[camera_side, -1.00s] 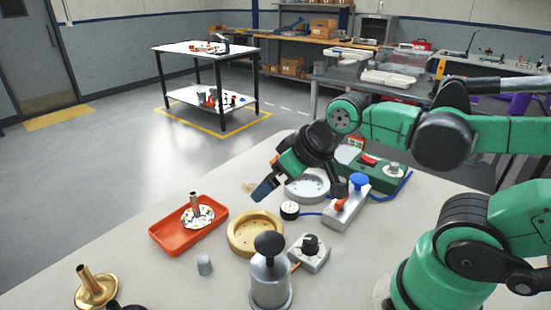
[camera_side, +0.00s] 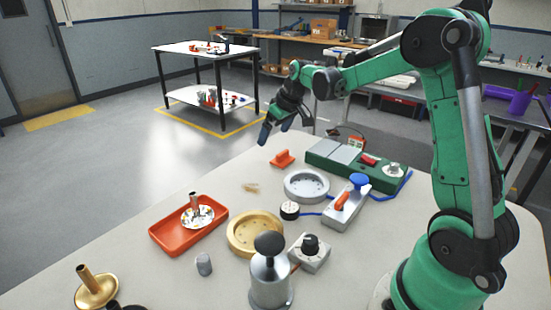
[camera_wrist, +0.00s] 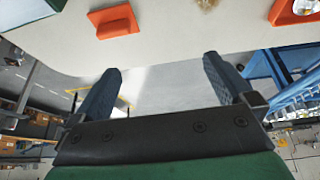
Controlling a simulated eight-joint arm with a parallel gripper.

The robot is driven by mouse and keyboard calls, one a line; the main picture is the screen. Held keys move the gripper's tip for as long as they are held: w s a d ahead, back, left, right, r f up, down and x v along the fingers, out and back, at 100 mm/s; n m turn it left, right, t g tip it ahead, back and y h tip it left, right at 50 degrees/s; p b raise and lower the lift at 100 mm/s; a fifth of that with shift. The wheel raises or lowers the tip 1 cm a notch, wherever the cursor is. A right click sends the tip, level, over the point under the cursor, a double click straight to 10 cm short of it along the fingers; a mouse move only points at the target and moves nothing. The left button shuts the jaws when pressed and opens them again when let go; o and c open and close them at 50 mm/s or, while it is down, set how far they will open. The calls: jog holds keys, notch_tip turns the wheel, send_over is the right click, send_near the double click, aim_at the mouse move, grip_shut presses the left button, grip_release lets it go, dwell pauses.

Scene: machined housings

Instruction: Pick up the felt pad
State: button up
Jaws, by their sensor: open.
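No piece in view is clearly marked as the felt pad. An orange block with a raised ridge (camera_side: 282,159) lies near the table's far edge; it also shows at the top of the wrist view (camera_wrist: 113,22). A small tan, ragged patch (camera_side: 251,188) lies nearer the middle, partly cut off at the top of the wrist view (camera_wrist: 208,3). I cannot tell whether either is the pad. My gripper (camera_side: 276,129) is open and empty, raised by the far edge beyond the orange block. Its two dark fingers stand apart in the wrist view (camera_wrist: 162,64).
An orange tray (camera_side: 160,239) holds a flanged metal part. A gold ring housing (camera_side: 235,247), a grey round housing (camera_side: 290,190), a grey switch box (camera_side: 334,215) and a green fixture (camera_side: 320,157) crowd the middle and right. The table's left far side is clear.

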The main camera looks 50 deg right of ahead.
aim_at(282, 152)
jog(key=d+f, duration=0.1)
jog(key=d, duration=0.1)
jog(key=d+f, duration=0.2)
jog(key=w+d+f, duration=0.1)
jog(key=d+f, duration=0.1)
jog(key=shift+d+f, duration=0.2)
jog(key=shift+d, duration=0.1)
jog(key=shift+x, duration=2.85)
jog(key=c, duration=1)
jog(key=shift+c, duration=0.2)
notch_tip(282, 152, up, 20)
